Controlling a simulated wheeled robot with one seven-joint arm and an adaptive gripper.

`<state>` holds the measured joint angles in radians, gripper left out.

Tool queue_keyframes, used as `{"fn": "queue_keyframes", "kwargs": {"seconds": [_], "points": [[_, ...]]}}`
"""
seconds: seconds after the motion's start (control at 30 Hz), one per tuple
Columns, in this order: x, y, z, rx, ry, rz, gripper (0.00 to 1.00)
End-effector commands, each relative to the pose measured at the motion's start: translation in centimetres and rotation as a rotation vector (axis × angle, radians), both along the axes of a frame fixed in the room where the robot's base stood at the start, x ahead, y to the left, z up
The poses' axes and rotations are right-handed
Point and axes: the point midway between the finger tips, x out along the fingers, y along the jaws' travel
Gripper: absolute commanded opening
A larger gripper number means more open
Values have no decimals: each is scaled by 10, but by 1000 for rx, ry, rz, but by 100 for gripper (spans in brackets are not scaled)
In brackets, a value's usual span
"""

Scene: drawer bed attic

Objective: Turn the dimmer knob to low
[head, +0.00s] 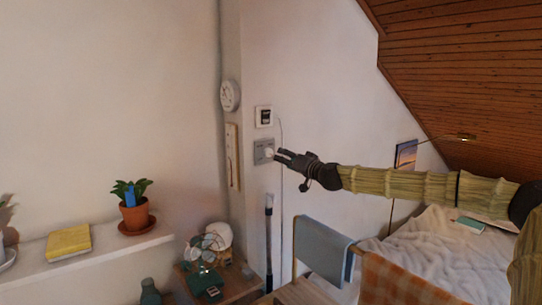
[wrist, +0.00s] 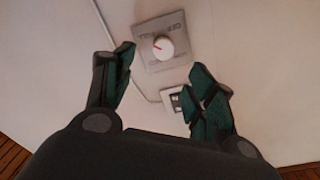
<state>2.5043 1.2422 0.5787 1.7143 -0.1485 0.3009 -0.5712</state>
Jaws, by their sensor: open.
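The dimmer is a grey square plate (wrist: 150,32) on the white wall with a round white knob (wrist: 163,47) that carries a red mark. The mark's exact setting is too small to read. In the head view the plate (head: 259,152) sits below a small white framed thermostat-like panel (head: 264,116), and the knob (head: 269,153) is close to my fingertips. My gripper (head: 280,155) reaches in from the right. In the wrist view my gripper (wrist: 160,78) is open, its dark green fingers apart, with the knob beyond and between them. Nothing is held.
The small panel also shows in the wrist view (wrist: 172,99), close to the right finger. A round gauge (head: 230,95) and a narrow board (head: 232,157) hang left of the plate.

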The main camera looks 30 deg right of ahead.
Motion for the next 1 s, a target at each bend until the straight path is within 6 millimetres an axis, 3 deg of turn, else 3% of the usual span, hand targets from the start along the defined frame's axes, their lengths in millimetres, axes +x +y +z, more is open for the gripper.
{"fn": "queue_keyframes", "kwargs": {"seconds": [0.37, 1.0], "points": [[26, 8, 1, -3, 2, 4, 56], [73, 3, -2, 2, 2, 4, 56]]}}
